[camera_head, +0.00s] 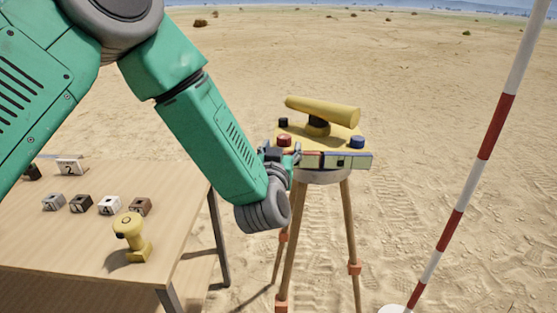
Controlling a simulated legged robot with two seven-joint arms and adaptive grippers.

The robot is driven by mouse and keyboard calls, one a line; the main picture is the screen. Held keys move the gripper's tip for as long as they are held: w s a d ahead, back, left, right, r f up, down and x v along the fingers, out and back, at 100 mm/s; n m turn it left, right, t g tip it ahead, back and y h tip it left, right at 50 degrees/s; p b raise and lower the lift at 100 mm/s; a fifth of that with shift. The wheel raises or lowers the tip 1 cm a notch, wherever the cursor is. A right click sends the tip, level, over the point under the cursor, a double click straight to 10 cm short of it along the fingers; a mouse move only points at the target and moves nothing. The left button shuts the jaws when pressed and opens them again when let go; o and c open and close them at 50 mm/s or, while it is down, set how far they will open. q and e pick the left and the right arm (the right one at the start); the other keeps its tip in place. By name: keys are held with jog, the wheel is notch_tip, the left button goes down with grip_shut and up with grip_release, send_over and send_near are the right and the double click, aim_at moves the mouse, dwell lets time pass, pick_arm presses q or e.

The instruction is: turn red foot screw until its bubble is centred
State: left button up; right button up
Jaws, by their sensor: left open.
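The red foot screw (284,140) is a small red knob at the front left of a yellow levelling plate (318,142) on a tripod. My left gripper (292,153) is open at the plate's front left corner, just below and beside the red screw. Whether it touches the screw cannot be told. A blue screw (357,141) stands at the front right and a black one (283,122) at the back left. A yellow telescope (322,111) sits on top. Vial strips (335,160) run along the front edge; the bubbles are too small to read. My right gripper is out of view.
A wooden table (70,235) on the left holds several small marked cubes (109,205) and a yellow stamp-like object (131,236). A red and white pole (463,210) leans at the right. Wooden tripod legs (350,240) stand on open sand.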

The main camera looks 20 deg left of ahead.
pick_arm(q)
jog(key=s+d, duration=0.1)
jog(key=s, duration=0.5)
jog(key=shift+s+d, duration=0.15)
jog(key=shift+s, duration=0.2)
jog(key=shift+f, duration=0.15)
jog(key=s+a+f+m+g+h+b, duration=0.15)
jog(key=s+f+g, duration=0.35)
jog(key=f, duration=0.8)
jog(key=s+a+f+m+g+h+b, duration=0.1)
jog(key=s+a+f+g+h, duration=0.15)
jog(key=s+f, duration=0.75)
jog(key=s+a+f+g+b, duration=0.1)
jog(key=s+a+f+g, duration=0.2)
jog(key=s, duration=0.7)
jog(key=s+a+f+g+b, duration=0.1)
jog(key=s+a+f+g, duration=0.2)
jog(key=s+f+g, duration=0.3)
jog(key=s+f, duration=0.4)
jog(key=f, duration=0.1)
jog(key=shift+s+a+f+g+y, duration=0.15)
jog(key=shift+g+y, duration=0.2)
jog(key=shift+y, duration=0.05)
